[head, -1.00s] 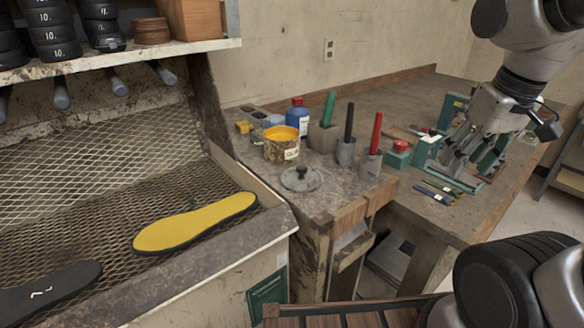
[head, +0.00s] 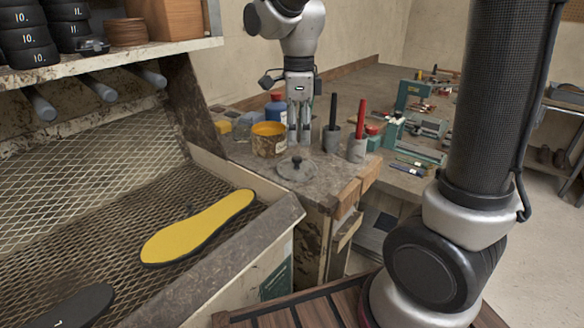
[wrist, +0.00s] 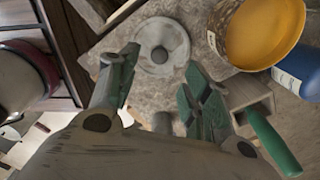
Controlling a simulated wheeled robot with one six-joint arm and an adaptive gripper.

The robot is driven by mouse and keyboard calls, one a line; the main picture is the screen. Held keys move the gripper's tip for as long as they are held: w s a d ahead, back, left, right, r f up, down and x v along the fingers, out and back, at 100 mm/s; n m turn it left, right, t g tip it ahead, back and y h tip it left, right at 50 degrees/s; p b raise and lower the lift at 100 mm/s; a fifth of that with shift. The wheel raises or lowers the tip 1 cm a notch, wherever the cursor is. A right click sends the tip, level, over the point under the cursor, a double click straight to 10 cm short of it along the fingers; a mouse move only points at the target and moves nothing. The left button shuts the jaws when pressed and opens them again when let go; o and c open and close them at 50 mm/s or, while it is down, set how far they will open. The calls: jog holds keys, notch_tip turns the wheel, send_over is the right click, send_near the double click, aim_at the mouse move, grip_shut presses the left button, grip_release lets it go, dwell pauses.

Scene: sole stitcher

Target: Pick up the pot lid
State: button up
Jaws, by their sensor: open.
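The pot lid (head: 296,168) is a round, grey, translucent-looking disc with a dark knob. It lies flat near the front of the worn bench top, in front of the yellow glue pot. In the wrist view the lid (wrist: 157,47) shows beyond the fingertips, its knob up. My gripper (head: 299,138) points down above the bench, behind the lid in the head view. It is open and empty, and apart from the lid. In the wrist view its green-grey fingers (wrist: 158,72) are spread to either side below the lid.
The glue pot (head: 268,140) and a blue bottle (head: 276,106) stand left of my gripper. Holders with a black-handled tool (head: 333,112) and a red-handled tool (head: 361,118) stand to its right. A yellow insole (head: 198,228) lies on the mesh rack.

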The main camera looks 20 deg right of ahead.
aim_at(297, 157)
notch_tip(297, 157, down, 8)
jog(key=shift+r, duration=0.1)
grip_shut()
dwell(0.4)
